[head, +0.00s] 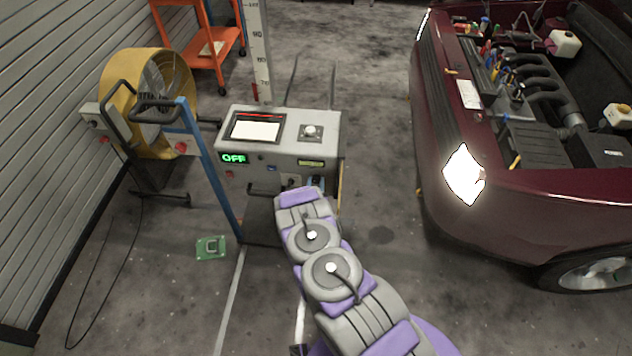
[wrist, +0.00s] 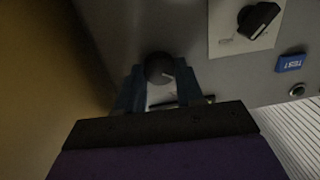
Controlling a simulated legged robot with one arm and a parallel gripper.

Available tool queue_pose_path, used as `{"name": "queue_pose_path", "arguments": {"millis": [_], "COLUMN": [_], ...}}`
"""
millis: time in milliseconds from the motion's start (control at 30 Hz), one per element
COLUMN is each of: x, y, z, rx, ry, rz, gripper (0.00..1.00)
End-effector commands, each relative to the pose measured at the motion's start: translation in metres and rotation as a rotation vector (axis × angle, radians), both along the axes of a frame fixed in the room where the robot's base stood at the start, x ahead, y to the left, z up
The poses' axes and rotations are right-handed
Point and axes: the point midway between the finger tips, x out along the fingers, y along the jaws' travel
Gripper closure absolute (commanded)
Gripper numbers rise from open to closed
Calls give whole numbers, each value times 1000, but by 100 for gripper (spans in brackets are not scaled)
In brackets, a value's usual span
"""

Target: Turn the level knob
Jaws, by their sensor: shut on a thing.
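The level knob (wrist: 160,69) is a round dark knob with a pale mark, on the grey face of the control box. My gripper (wrist: 158,88) shows in the wrist view with its two blue fingers on either side of this knob, shut on it. In the head view my gripper (head: 316,184) is at the lower right of the box front, mostly hidden behind my arm. The control box (head: 285,148) has a dark-framed white screen on top and a green OFF display (head: 233,158) on its front.
In the wrist view a second black knob (wrist: 259,20) and a blue TEST button (wrist: 290,63) are nearby. A yellow fan (head: 150,100) stands left of the box. A dark red car (head: 560,205) with its hood open stands right. A green circuit board (head: 211,248) lies on the floor.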

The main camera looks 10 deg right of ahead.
Motion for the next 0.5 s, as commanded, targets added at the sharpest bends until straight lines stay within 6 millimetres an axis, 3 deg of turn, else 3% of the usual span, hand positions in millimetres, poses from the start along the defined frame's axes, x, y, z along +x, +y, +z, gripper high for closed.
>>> {"name": "queue_pose_path", "arguments": {"millis": [500], "x": [1], "y": [3], "z": [1], "rx": [-284], "ry": [89], "rz": [4], "gripper": [93]}}
